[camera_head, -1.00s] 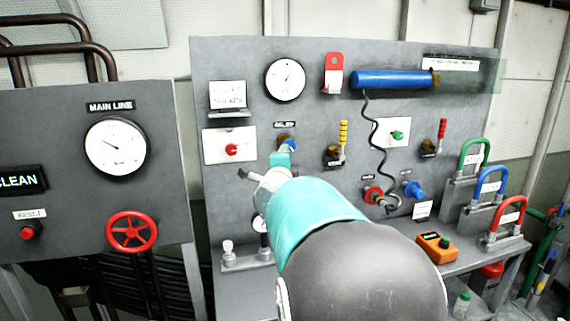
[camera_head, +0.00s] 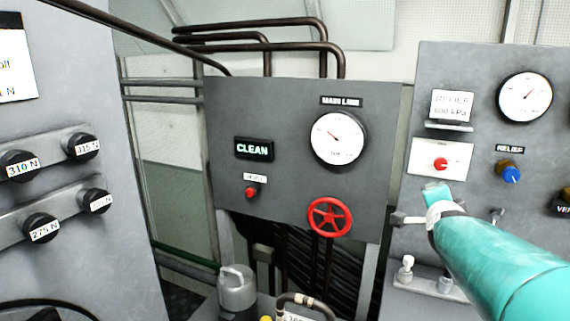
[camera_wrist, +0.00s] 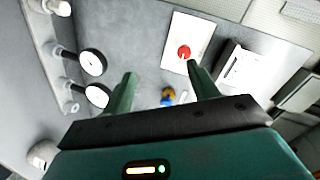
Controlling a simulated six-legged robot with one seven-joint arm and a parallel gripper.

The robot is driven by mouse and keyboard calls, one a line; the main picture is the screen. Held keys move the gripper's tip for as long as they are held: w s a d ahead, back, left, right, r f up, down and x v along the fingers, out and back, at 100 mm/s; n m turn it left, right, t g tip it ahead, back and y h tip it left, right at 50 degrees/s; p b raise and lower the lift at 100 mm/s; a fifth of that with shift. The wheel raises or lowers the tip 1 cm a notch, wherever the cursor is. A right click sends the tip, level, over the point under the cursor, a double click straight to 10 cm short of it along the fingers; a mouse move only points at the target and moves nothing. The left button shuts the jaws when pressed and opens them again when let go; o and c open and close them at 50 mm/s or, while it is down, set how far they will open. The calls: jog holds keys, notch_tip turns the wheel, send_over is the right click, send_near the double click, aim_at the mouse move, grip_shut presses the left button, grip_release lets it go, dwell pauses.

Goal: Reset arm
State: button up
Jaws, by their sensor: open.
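My arm reaches in from the lower right in the head view, and its teal end with my gripper (camera_head: 418,205) is in front of the right grey panel (camera_head: 440,80). In the wrist view my gripper (camera_wrist: 160,90) shows two green fingers spread apart, with nothing between them in hold. Beyond the fingers are the blue relief knob (camera_wrist: 168,97) and the red button (camera_wrist: 184,52) on its white plate. The relief knob also shows in the head view (camera_head: 511,173), right of my arm's end, and the red button (camera_head: 441,163) is just above it.
A left panel carries several black weight knobs (camera_head: 82,146). A grey canister (camera_head: 237,290) stands low in front.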

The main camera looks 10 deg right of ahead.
jog(key=s+a+f+n+g+y, duration=0.1)
jog(key=s+a+f+n+y, duration=0.15)
jog(key=a, duration=0.35)
jog(key=s+a+f+n+y, duration=0.1)
jog(key=s+a+n+y, duration=0.1)
jog(key=a+n, duration=0.25)
jog(key=s+a+f+n+g+y, duration=0.1)
jog(key=s+a+f+n+g, duration=0.1)
jog(key=s, duration=0.4)
jog(key=s+a+f+n+g, duration=0.2)
jog(key=s+a+f+n, duration=0.3)
jog(key=s+a, duration=0.1)
jog(key=s+a+f+n+g+y, duration=0.1)
jog(key=s+a+f+n+g, duration=0.2)
jog(key=s, duration=0.4)
jog(key=shift+s+a+f+n+y, duration=0.2)
jog(key=shift+a+n+y, duration=0.15)
jog(key=shift+a+n, duration=0.55)
jog(key=shift+a, duration=0.1)
